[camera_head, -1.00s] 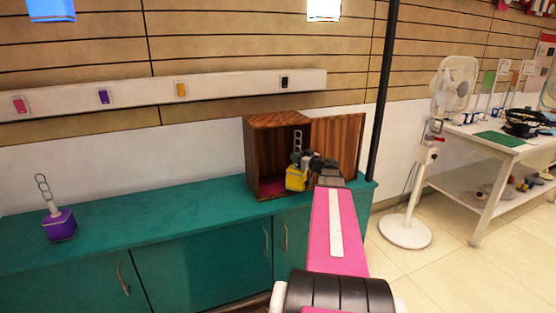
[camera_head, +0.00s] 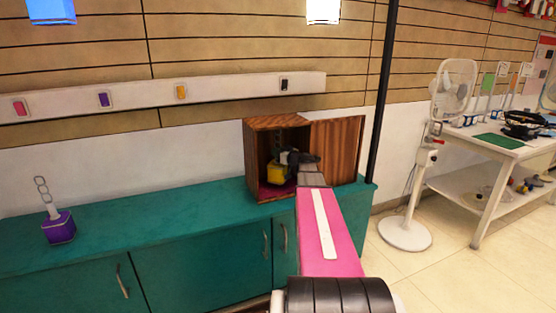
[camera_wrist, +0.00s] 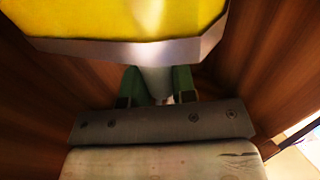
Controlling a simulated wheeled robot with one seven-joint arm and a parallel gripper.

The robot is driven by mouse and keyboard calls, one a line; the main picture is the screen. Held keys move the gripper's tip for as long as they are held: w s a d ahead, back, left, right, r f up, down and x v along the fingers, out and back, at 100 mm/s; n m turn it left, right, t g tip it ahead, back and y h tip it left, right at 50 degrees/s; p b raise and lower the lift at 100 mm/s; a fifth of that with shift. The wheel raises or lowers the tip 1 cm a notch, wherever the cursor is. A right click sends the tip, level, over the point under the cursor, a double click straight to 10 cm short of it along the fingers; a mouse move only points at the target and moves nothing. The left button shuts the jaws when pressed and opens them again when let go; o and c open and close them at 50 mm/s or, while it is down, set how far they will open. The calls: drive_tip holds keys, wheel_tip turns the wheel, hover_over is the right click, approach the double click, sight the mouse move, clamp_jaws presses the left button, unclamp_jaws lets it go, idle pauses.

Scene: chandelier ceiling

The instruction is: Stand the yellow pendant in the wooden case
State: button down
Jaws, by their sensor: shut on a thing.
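The yellow pendant (camera_head: 275,173) is inside the opening of the wooden case (camera_head: 251,150), low and close to the case floor. I cannot tell whether it touches the floor. My gripper (camera_head: 286,158) reaches in from the front right and is shut on the pendant's stem. In the wrist view the yellow body (camera_wrist: 130,18) with its grey rim fills the top, and my green-padded fingers (camera_wrist: 157,86) close around the pale stem (camera_wrist: 155,78). The case's brown walls show on both sides. The pendant's upper chain is mostly lost in the shadow of the case.
The case stands on a teal cabinet (camera_head: 150,225), its door (camera_head: 340,150) open to the right. A purple pendant (camera_head: 59,227) stands at the cabinet's left. A black pole (camera_head: 382,95) rises just right of the case. A white fan (camera_head: 405,232) and table (camera_head: 480,155) are farther right.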

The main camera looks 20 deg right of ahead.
drive_tip(key=shift+s+f, duration=0.1)
drive_tip(key=shift+f, duration=1.65)
drive_tip(key=c, duration=0.9)
unclamp_jaws()
drive_tip(key=shift+s+d, duration=0.15)
drive_tip(key=shift+s, duration=0.1)
drive_tip(key=v, duration=1.1)
drive_tip(key=shift+s+d, duration=0.15)
drive_tip(key=shift+s, duration=0.05)
